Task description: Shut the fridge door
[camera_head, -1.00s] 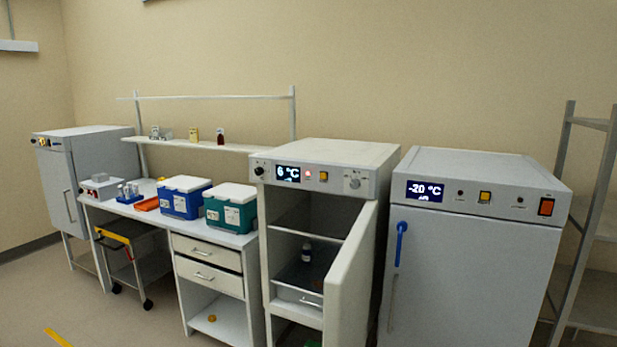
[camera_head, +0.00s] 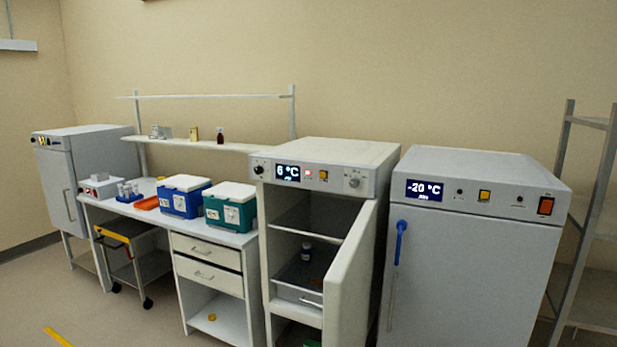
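The fridge (camera_head: 340,151) with the "6 °C" display stands in the middle right. Its door (camera_head: 350,277) is hinged on the right side and stands wide open, swung out toward me. Inside the fridge are shelves, a drawer or tray (camera_head: 299,295) and a small dark bottle with a white label (camera_head: 306,252). The lower part of the fridge and the door's bottom edge are cut off by the frame. Neither of my grippers shows in the head view.
A closed "-20 °C" freezer (camera_head: 470,265) with a blue handle stands right of the fridge. A bench (camera_head: 155,215) with blue and teal cool boxes is at left. A trolley (camera_head: 135,265) is under it. A metal rack (camera_head: 590,230) is at far right.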

